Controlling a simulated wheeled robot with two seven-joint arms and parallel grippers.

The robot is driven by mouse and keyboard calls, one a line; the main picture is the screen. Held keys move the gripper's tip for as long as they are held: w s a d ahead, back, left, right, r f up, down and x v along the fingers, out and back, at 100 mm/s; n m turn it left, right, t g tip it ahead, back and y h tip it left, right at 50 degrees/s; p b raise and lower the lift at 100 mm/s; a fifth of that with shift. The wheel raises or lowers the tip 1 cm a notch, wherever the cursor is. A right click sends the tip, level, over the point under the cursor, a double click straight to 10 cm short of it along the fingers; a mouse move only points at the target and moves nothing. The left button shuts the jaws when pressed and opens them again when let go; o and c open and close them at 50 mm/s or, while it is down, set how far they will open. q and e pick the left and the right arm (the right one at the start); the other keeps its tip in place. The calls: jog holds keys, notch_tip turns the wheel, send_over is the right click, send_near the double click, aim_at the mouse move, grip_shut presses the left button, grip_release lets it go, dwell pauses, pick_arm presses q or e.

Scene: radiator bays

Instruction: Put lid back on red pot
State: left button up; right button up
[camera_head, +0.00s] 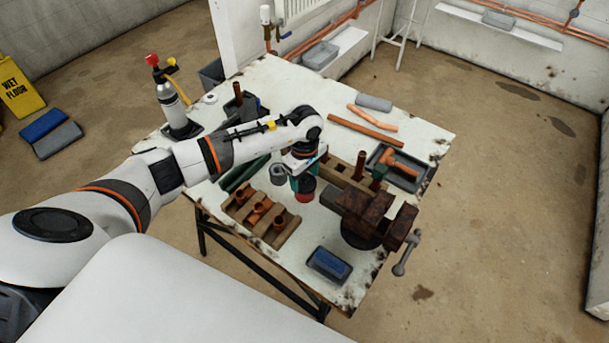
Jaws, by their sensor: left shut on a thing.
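A small red pot (304,196) stands on the white worktable, near its middle. My left gripper (305,173) comes down from above, directly over the pot, and is shut on a dark round piece (308,183) that looks like the lid. The dark piece is at the top of the red pot; I cannot tell whether it touches the rim or hovers just above. My left gripper and wrist hide part of it. My right gripper is not in view.
A grey cylinder (278,174) stands just left of the pot. A wooden rack (261,215) with copper fittings lies in front. A rusty vise (372,214) is close on the right. A blue sponge in a tray (329,265) lies near the front edge.

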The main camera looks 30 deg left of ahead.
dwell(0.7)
pick_arm(q)
jog(key=shift+f+b, duration=0.2)
jog(key=shift+b, duration=0.35)
dwell(0.6)
jog(key=shift+b, duration=0.35)
dwell(0.4)
jog(key=o, duration=1.3)
jog(key=shift+r, duration=0.15)
jog(key=shift+r+p, duration=1.9)
jog(key=shift+r, duration=1.5)
